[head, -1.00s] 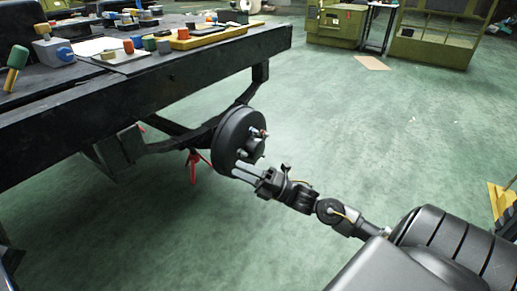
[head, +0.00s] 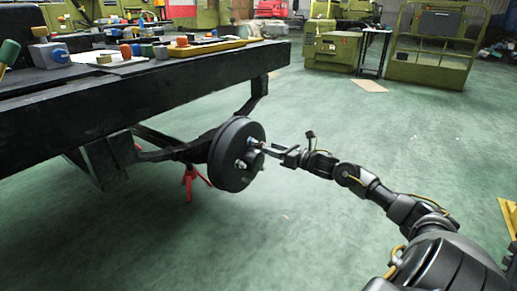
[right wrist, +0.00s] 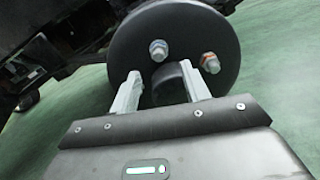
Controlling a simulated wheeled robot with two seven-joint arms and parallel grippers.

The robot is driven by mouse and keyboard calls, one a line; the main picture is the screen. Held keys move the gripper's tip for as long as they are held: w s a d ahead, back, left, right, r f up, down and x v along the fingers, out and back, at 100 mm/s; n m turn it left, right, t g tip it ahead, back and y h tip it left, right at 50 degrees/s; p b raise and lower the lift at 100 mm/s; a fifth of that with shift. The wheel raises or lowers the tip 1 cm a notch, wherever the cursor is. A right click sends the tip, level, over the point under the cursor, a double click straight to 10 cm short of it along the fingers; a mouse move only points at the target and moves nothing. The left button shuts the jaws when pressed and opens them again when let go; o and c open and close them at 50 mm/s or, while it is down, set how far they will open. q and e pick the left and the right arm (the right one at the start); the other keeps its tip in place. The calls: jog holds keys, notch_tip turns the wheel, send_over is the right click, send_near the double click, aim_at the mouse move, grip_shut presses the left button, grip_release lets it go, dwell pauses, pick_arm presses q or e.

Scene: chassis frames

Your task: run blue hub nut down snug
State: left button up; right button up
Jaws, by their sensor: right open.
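The black wheel hub drum (head: 226,160) hangs at the near end of the axle under the black frame. In the right wrist view the drum (right wrist: 118,50) shows two studs above my fingers. A pale bluish nut (right wrist: 158,50) is on the left one. A reddish-brown nut (right wrist: 209,62) is on the right one. My right gripper (head: 261,147) is open at the right side of the drum face. In the right wrist view its fingers (right wrist: 163,82) stand apart, with the dark centre cap (right wrist: 172,82) between and behind them. Whether they touch anything cannot be told. My left gripper is not in view.
The black frame (head: 140,95) carries a yellow tray (head: 205,47) and several small coloured parts. A red stand (head: 189,183) is below the axle. Green machines (head: 335,50) stand at the back. The green floor right of the hub is clear.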

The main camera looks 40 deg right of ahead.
aim_at(254, 142)
jog(key=b+x, duration=0.2)
jog(key=x, duration=0.3)
jog(key=shift+f, duration=0.1)
jog(key=shift+b+x, duration=0.3)
jog(key=shift+x, duration=0.55)
jog(key=c, duration=1)
